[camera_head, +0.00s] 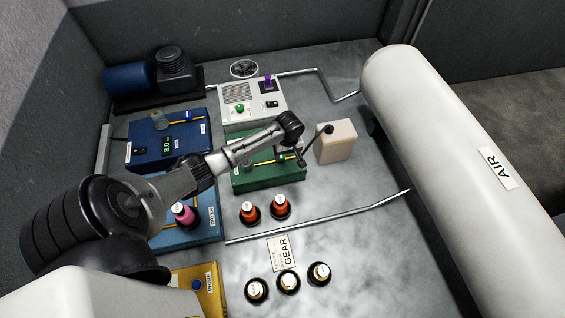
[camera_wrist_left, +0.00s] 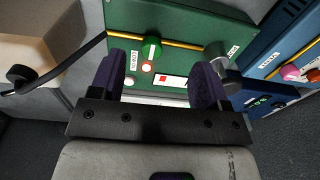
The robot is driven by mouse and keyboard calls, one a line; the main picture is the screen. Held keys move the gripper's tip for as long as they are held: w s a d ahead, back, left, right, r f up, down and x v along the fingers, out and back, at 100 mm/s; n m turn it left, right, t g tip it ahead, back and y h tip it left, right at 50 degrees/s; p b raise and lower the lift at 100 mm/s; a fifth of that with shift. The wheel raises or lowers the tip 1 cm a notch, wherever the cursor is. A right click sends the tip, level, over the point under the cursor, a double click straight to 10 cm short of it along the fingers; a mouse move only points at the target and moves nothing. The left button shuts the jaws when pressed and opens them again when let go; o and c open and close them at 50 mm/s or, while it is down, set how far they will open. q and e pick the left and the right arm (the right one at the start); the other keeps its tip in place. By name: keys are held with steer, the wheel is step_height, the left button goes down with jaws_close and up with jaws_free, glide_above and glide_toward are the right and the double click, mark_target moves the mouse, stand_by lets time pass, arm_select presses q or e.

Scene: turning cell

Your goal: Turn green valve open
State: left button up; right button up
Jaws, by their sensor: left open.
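The green valve knob (camera_wrist_left: 151,47) sits on a yellow pipe across the green box (camera_wrist_left: 185,18), which also shows in the head view (camera_head: 270,181). In the left wrist view my left gripper (camera_wrist_left: 158,60) is open, with its purple fingers on either side of the knob and a gap on each side. Whether the fingers are level with the knob in depth I cannot tell. In the head view my left gripper (camera_head: 288,149) is over the back right part of the green box, and the knob is hard to make out there. My right gripper is not in view.
A black lever reaches from the cream box (camera_head: 337,142) towards the gripper. A white panel (camera_head: 252,116) with a green knob stands behind, and a dark blue box (camera_head: 146,153) to the left. A large white AIR tank (camera_head: 445,130) fills the right. Several bottles stand in front.

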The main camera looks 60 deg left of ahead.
mark_target(281, 157)
arm_select(q)
steer(key=w+a+n+b, duration=0.2)
steer(key=a+n, duration=0.3)
steer(key=a, duration=0.3)
steer(key=shift+h, duration=0.3)
steer(key=f+b, duration=0.1)
steer(key=f, duration=0.3)
steer(key=f+b, duration=0.1)
steer(key=f, duration=0.3)
steer(key=f+b, duration=0.1)
steer(key=f, duration=0.3)
steer(key=shift+d+b, duration=0.25)
steer(key=shift+b, duration=0.05)
steer(key=shift+f+b, duration=0.3)
steer(key=shift+f, duration=0.55)
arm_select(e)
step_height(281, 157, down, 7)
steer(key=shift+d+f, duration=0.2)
arm_select(q)
steer(key=shift+c, duration=0.5)
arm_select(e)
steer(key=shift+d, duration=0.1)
arm_select(q)
steer(key=c, duration=0.8)
steer(key=shift+c, duration=0.2)
